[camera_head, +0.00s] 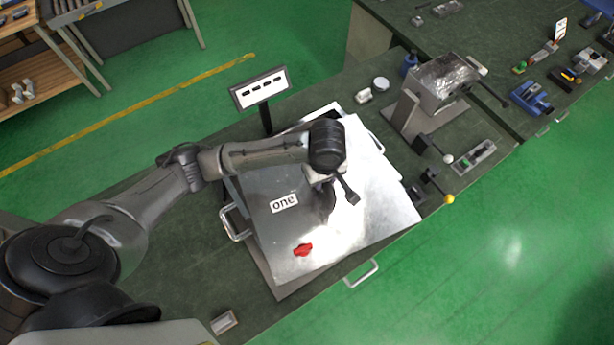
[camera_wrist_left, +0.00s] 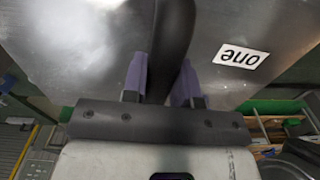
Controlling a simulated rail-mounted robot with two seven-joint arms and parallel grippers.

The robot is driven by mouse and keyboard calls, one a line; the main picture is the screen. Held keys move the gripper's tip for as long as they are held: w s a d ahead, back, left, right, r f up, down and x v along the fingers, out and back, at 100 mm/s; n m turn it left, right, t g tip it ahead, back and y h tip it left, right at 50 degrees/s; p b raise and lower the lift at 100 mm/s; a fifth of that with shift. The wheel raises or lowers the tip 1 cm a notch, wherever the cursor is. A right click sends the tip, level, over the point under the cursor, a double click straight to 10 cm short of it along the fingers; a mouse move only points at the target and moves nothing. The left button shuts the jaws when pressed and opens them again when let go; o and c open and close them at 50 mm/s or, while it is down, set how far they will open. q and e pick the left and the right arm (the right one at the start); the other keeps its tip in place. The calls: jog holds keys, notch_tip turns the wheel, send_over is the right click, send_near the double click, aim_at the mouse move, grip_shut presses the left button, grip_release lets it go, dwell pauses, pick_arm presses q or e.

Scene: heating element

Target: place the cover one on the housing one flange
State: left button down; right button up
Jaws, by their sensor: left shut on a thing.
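The cover one is a shiny metal plate (camera_head: 375,220) with a white "one" label (camera_head: 284,203). It fills the middle of the bench in the head view, and its underside contact is hidden. My left gripper (camera_head: 322,178) is above the plate, shut on its dark upright handle (camera_head: 328,206). In the left wrist view, the purple fingers (camera_wrist_left: 163,78) lie on both sides of the dark handle (camera_wrist_left: 173,35). A grey edge (camera_head: 266,270) shows below the plate at its left, turned slightly from it. I cannot tell whether this is the housing flange or whether the plate touches it.
A red knob (camera_head: 303,250) shows near the plate's front. Metal loop handles stand left (camera_head: 234,226) and in front (camera_head: 362,275). A sign on a post (camera_head: 260,88) stands behind. A metal box on a stand (camera_head: 445,82) and small levers (camera_head: 432,183) are at the right.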

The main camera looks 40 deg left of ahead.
pick_arm(q)
jog(key=shift+w+a+f+n, duration=0.1)
jog(key=shift+w+f+n, duration=0.45)
jog(key=shift+n, duration=0.15)
jog(key=w+a+f, duration=0.5)
jog(key=a+f, duration=0.5)
jog(key=shift+a+f, duration=0.25)
jog(key=shift+f, duration=0.15)
jog(key=c, duration=0.9)
grip_release()
jog(key=shift+f, duration=0.1)
